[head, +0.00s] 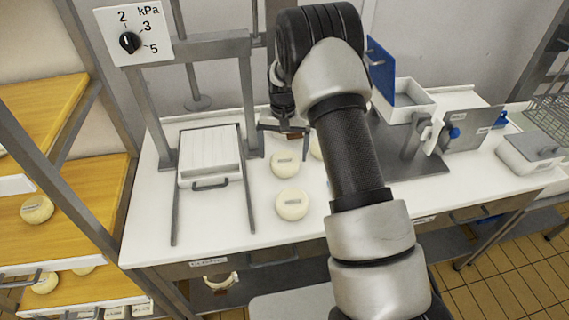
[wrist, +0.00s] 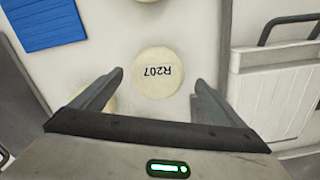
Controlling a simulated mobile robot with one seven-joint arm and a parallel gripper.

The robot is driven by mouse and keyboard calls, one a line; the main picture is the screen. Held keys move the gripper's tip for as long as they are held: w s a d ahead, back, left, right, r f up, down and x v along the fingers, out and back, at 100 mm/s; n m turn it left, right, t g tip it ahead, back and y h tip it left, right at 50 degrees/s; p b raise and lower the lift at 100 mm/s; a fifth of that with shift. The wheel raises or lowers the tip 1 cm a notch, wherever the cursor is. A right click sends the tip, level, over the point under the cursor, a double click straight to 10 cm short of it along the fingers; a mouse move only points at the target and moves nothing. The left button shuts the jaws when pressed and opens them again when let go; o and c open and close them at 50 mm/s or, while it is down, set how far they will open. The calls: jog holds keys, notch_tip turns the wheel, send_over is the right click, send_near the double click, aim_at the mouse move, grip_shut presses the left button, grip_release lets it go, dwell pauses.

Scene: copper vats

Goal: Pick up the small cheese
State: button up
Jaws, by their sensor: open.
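Several pale round cheeses are on the white worktop. In the head view one cheese (head: 286,163) is just in front of my gripper (head: 284,128), another cheese (head: 292,204) is nearer the front edge, and a third (head: 316,147) is partly hidden by my arm. A cheese edge shows at the top (wrist: 150,1), and another (wrist: 102,100) is mostly behind the left finger. My gripper is open and empty.
A press frame (head: 249,105) with a white slatted tray (head: 210,150) stands left of the cheeses. A blue panel (head: 380,72), a white box (head: 412,105) and metal equipment (head: 470,130) are at right. Wooden shelves (head: 60,180) hold more cheeses at left.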

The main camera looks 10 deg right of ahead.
aim_at(284, 158)
notch_tip(284, 158, down, 5)
jog(key=shift+d+r+p, duration=0.1)
jog(key=shift+d+p, duration=0.05)
jog(key=shift+p, duration=0.15)
jog(key=c, duration=1.4)
